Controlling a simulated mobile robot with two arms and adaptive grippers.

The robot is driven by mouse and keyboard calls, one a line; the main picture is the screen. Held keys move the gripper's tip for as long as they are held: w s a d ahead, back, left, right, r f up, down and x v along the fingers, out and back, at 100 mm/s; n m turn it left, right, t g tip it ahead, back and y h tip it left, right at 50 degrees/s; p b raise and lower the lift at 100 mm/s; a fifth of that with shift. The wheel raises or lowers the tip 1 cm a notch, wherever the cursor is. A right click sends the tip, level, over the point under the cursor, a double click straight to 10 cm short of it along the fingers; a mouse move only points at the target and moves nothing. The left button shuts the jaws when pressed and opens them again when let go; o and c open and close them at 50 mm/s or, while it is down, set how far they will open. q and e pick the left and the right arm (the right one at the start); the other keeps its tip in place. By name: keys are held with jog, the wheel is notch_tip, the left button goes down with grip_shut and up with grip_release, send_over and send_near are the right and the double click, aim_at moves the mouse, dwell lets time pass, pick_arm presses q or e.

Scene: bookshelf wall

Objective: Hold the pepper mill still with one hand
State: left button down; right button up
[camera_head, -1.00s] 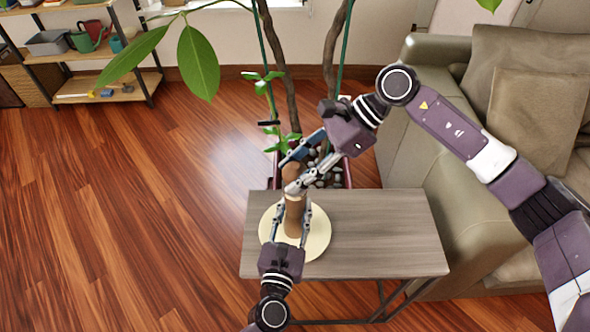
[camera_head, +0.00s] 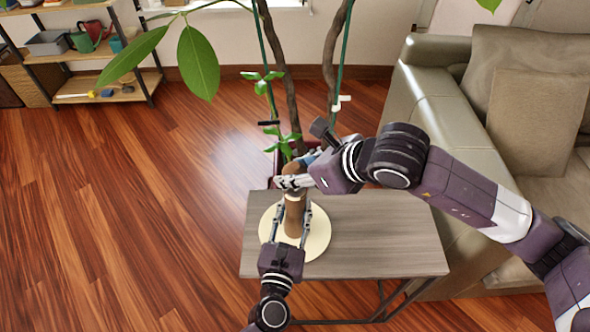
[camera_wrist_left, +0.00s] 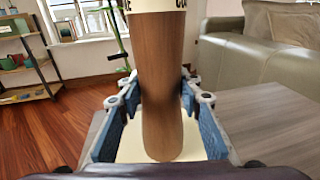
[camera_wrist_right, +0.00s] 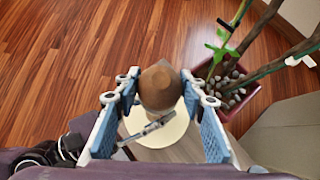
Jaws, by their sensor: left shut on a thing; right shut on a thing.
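The brown wooden pepper mill (camera_head: 294,219) stands upright on a round cream mat (camera_head: 318,237) on a small side table. My left gripper (camera_head: 291,228) is shut on its lower body; the left wrist view shows the mill (camera_wrist_left: 160,90) between the two blue pads, with a pale lettered band above. My right gripper (camera_head: 290,182) is shut on the mill's top from the right. The right wrist view shows the rounded brown top (camera_wrist_right: 160,86) between its pads. In the head view the right fingers hide part of the mill's upper end.
The grey side table (camera_head: 385,235) is bare to the right of the mat. A potted plant (camera_wrist_right: 232,90) stands close behind it. A greenish sofa (camera_head: 420,110) is at the right and a shelf (camera_head: 110,87) at the back left. Open wooden floor lies left.

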jog(key=m+t+h, duration=0.1)
jog(key=m, duration=0.1)
jog(key=m+t+h, duration=0.1)
jog(key=m, duration=0.1)
jog(key=shift+s+a+f+m+h, duration=0.2)
jog(key=shift+m+h, duration=0.1)
jog(key=shift+h, duration=0.1)
jog(key=shift+w+d+r+m+t+h, duration=0.15)
jog(key=shift+m+t+h, duration=0.15)
jog(key=shift+m+h, duration=0.35)
jog(key=shift+f+m+h, duration=0.2)
jog(key=shift+m+h, duration=1.65)
jog(key=shift+m, duration=0.9)
jog(key=o, duration=1.2)
jog(key=shift+r, duration=0.1)
jog(key=shift+r, duration=0.1)
